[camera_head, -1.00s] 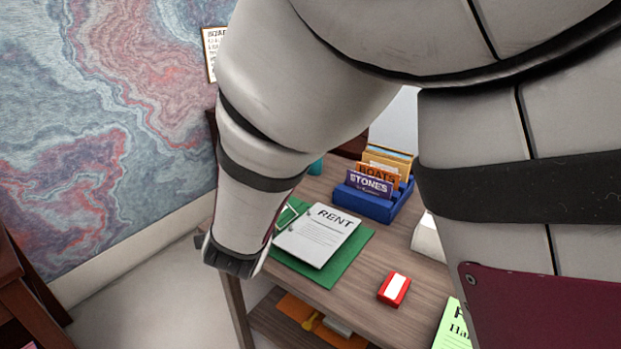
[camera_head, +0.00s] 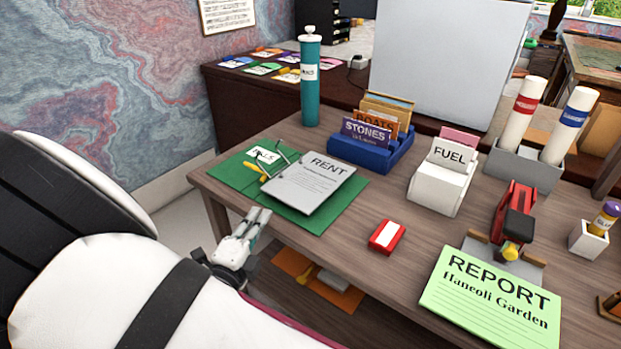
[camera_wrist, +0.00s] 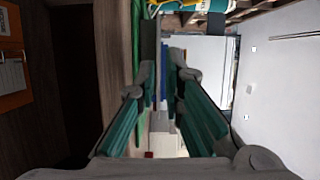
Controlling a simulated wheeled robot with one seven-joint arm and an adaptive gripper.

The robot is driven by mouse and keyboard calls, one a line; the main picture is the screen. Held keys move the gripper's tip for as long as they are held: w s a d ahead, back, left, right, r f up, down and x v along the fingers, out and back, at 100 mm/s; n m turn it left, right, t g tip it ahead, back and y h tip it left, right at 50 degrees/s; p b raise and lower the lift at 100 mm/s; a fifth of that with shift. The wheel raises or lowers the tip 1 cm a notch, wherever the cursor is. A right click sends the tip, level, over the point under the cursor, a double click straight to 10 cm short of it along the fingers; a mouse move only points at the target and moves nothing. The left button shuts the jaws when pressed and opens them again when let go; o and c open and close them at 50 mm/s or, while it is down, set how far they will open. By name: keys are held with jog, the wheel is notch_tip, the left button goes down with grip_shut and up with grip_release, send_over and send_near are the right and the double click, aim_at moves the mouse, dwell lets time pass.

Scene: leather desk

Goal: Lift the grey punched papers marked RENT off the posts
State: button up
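The grey papers marked RENT (camera_head: 312,183) lie on the right part of an open green folder (camera_head: 340,203) on the desk. Thin metal posts or a bar (camera_head: 283,152) show at the papers' left edge, but how they pass through the holes is too small to tell. My gripper (camera_head: 254,218) is in front of the desk's near edge, below and left of the papers and apart from them.
A yellow-handled item (camera_head: 255,169) and a white label (camera_head: 263,155) lie on the folder's left part. A blue file holder (camera_head: 372,153) and a teal cylinder (camera_head: 310,85) stand behind. A red box (camera_head: 386,237) sits at right, with bare wood around it. An orange folder (camera_head: 292,263) lies on the shelf below.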

aim_at(275, 196)
jog(key=b+x, duration=0.1)
jog(key=x, duration=0.7)
jog(key=shift+w+d+f, duration=0.15)
jog(key=shift+w+d, duration=0.05)
jog(key=shift+w, duration=0.15)
grip_shut()
